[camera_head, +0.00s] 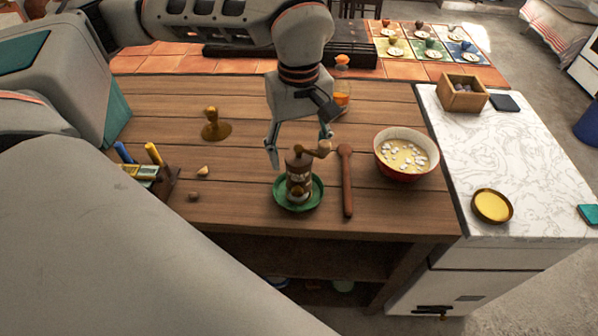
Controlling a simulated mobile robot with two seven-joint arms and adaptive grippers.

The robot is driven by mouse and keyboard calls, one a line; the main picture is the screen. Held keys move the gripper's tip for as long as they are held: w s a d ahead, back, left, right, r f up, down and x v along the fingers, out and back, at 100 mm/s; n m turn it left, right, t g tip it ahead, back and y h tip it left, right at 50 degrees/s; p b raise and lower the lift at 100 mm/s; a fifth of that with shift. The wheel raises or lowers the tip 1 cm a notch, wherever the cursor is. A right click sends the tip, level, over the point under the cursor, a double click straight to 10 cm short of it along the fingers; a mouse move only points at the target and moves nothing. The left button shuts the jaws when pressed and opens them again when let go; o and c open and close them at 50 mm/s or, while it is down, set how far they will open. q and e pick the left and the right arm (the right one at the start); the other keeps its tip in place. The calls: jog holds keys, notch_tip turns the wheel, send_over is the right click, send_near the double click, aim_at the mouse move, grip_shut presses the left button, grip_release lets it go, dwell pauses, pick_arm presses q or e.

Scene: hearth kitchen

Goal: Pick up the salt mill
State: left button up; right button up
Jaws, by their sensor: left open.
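A mill with a brown top, a side crank and a clear body, which looks like the salt mill (299,182), stands upright on a green saucer (283,205) near the front of the wooden counter. My left gripper (298,149) points down just behind and above the mill's top. Its two fingers are spread apart with nothing held between them. I cannot tell whether a finger touches the crank. My right gripper is not in view.
A wooden spoon (347,185) lies close to the mill's right. Further right is a red bowl (381,168) with pale pieces in it. A brass-coloured object (215,126) stands at the left back. A holder with pens (164,184) sits at the left.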

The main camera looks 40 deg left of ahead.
pick_arm(q)
grip_shut()
jog(key=shift+r, duration=0.1)
